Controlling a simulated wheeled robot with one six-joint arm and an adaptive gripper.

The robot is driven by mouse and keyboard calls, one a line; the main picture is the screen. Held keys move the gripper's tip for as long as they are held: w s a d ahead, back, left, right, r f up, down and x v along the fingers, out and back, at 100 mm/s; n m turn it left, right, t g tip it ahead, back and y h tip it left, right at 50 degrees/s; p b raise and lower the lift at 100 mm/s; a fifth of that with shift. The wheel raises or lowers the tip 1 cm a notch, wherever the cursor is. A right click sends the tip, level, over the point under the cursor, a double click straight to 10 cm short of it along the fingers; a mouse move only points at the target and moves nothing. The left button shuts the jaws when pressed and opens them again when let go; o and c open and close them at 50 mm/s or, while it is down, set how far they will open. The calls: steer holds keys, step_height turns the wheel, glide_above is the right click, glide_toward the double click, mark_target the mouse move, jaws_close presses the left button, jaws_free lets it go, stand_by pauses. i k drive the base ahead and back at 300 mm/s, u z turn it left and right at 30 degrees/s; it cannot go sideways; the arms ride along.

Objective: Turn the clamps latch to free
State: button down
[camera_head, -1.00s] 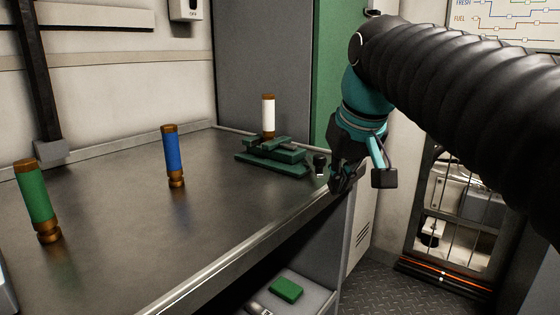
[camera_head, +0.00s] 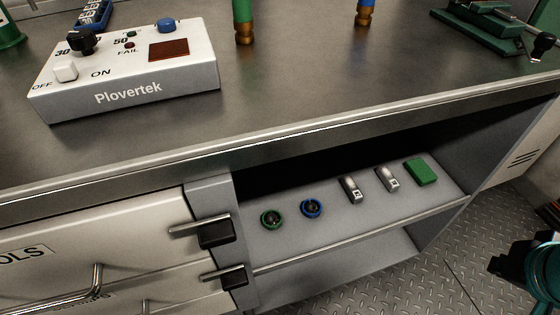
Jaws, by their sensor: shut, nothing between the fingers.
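The green clamp (camera_head: 482,26) stands on the bench at the top right, cut off by the top edge of the view. A black knob on a short stem (camera_head: 542,45), which looks like its latch handle, sticks out at the clamp's right end near the bench's front edge. The teal and black end of my arm shows at the lower right, cut off by the frame edge. My gripper (camera_head: 503,266) is there, shut and empty, well below the clamp and apart from it. Its fingertips are hard to make out.
A white Plovertek box (camera_head: 130,75) stands on the bench at left. Green (camera_head: 243,20) and blue (camera_head: 366,12) cylinders stand behind. The open shelf (camera_head: 350,225) below holds rings, small metal parts and a green block (camera_head: 421,172). Drawer handles jut out at lower left.

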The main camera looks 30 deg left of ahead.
mark_target(233, 278)
steer(key=u, duration=3.45)
steer(key=k, duration=0.9)
steer(key=z, duration=1.55)
